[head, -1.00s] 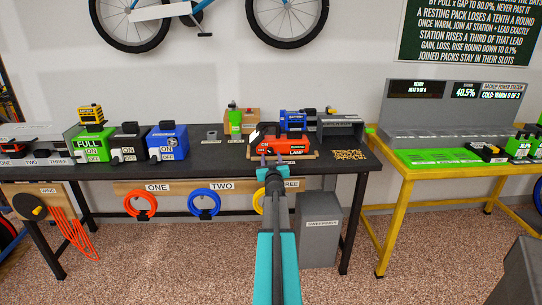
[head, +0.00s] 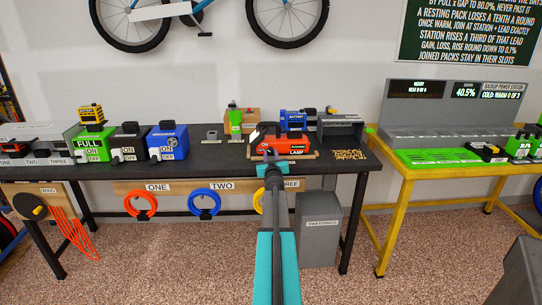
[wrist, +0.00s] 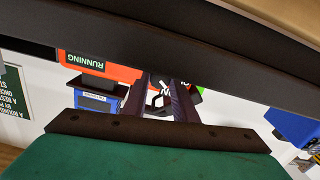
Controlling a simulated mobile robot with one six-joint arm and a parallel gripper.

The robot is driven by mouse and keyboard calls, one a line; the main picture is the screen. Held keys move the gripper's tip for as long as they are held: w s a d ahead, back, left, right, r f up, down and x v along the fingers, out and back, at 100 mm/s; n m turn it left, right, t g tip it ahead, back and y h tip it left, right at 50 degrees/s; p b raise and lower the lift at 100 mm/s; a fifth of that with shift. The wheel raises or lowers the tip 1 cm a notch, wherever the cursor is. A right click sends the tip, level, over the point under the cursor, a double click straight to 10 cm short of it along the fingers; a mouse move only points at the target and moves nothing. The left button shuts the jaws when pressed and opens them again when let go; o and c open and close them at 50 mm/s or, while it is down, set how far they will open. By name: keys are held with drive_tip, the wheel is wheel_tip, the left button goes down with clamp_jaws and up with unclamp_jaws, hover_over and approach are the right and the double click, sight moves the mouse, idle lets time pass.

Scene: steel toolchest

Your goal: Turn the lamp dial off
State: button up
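The lamp (head: 290,141) is a red-orange box with a black handle, standing on the black bench. Its front carries ON at the left and a LAMP label at the right. The wrist view shows the lamp's red face (wrist: 125,72) upside down, with a RUNNING display (wrist: 84,60). My gripper (head: 271,155) is at the left part of the lamp's front. The rest of the dial is hidden.
A blue battery box (head: 293,120) stands behind the lamp. A green item (head: 235,122) is behind left, and a grey box (head: 341,127) is behind right. Green, black and blue ON/OFF boxes (head: 168,143) stand farther left. The bench between them and the lamp is mostly clear.

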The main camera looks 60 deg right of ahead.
drive_tip(key=shift+c, duration=1.4)
drive_tip(key=shift+n+b, duration=0.4)
drive_tip(key=shift+n, duration=0.3)
drive_tip(key=o, duration=1)
drive_tip(key=shift+o, duration=0.2)
drive_tip(key=shift+a, duration=0.1)
drive_tip(key=v, duration=1.3)
drive_tip(key=shift+s+a, duration=0.2)
drive_tip(key=shift+a, duration=0.05)
